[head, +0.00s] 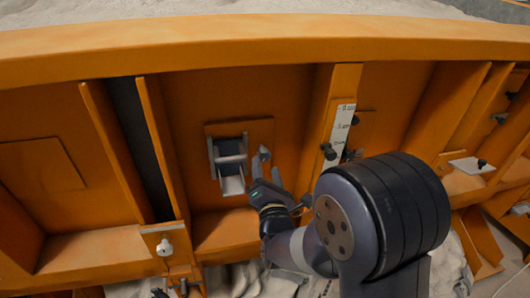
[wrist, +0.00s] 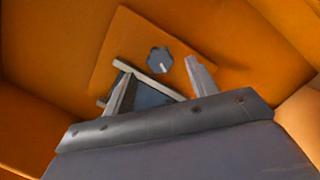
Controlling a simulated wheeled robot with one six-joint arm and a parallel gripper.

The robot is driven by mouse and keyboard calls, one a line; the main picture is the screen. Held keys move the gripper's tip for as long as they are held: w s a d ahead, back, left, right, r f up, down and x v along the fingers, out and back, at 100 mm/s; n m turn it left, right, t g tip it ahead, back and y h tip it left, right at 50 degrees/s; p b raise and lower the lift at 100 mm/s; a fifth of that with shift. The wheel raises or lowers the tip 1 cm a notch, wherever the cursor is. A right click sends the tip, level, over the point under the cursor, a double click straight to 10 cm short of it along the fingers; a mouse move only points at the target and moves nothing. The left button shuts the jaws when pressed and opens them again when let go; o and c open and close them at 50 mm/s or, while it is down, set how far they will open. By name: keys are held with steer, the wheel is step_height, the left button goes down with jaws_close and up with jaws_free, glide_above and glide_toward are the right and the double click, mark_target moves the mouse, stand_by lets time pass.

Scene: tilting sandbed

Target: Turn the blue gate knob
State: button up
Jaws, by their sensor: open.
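The blue gate knob (wrist: 160,60) is a small, dark blue-grey lobed knob with a pale pointer mark. It sits on a square orange plate (wrist: 128,28) beside a grey metal gate frame (wrist: 142,80). In the wrist view my gripper (wrist: 160,76) is open, one finger on each side of the knob's line, and nothing is between the fingers. The left finger overlaps the gate frame in the picture. In the head view my gripper (head: 262,172) is at the right side of the gate frame (head: 230,163); the knob is small and partly covered there.
Orange ribs stand out from the panel on both sides of the gate. A white scale strip (head: 339,128) with dark knobs is to the right. A small bracket with a light fastener (head: 164,247) is at lower left. Pale sand (head: 230,8) lies beyond the top rim.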

mark_target(265, 158)
steer(key=shift+p+x, duration=0.65)
steer(key=shift+x, duration=1.95)
steer(key=shift+c, duration=0.3)
steer(key=c, duration=0.9)
